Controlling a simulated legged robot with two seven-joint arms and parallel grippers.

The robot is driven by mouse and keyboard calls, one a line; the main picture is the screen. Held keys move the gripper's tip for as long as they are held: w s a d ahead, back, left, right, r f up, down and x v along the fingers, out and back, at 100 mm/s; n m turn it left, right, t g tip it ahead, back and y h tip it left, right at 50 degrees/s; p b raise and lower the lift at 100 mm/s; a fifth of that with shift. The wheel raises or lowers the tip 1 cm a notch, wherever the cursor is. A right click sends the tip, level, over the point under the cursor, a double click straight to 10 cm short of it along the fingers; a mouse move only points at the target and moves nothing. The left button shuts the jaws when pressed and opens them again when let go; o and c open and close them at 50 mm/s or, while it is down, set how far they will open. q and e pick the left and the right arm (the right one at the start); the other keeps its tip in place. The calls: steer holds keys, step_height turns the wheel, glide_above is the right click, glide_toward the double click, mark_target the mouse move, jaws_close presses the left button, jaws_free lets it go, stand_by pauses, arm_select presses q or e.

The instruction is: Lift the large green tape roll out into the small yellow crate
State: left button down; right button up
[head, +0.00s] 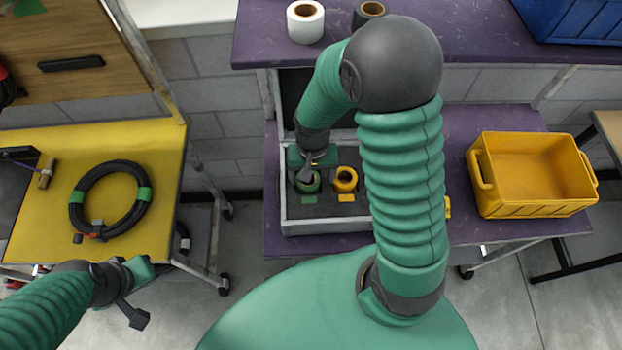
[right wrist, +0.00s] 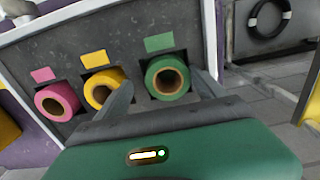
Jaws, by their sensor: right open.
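The green tape roll (head: 314,187) sits in a slot of the grey tray (head: 325,226), at the left of the yellow roll. In the right wrist view the green roll (right wrist: 182,68) shows its brown core, with a green label above it. My right gripper (head: 306,172) is over the green roll; its open fingers (right wrist: 164,86) are apart, one on each side of the roll's near part. I cannot tell whether they touch it. The yellow crate (head: 540,208) stands empty on the purple bench at the right. My left gripper (head: 138,295) is at the lower left, away from the rolls.
A yellow roll (head: 345,176) and a pink roll (right wrist: 58,100) share the tray. White (head: 305,25) and dark (head: 368,12) rolls stand on the upper purple shelf, near a blue crate (head: 570,22). A black hose coil (head: 78,190) lies on the yellow table at left.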

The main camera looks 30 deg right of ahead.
steer(key=shift+a, duration=0.15)
steer(key=shift+c, duration=0.2)
steer(key=shift+a+r, duration=0.15)
steer(key=shift+a, duration=0.6)
steer(key=c, duration=0.5)
steer(key=shift+w+a, duration=0.1)
steer(key=shift+a, duration=0.1)
steer(key=shift+c, duration=2.4)
steer(key=shift+d, duration=0.45)
steer(key=c, duration=0.5)
steer(key=shift+d, duration=0.2)
arm_select(q)
steer(key=shift+a, duration=0.45)
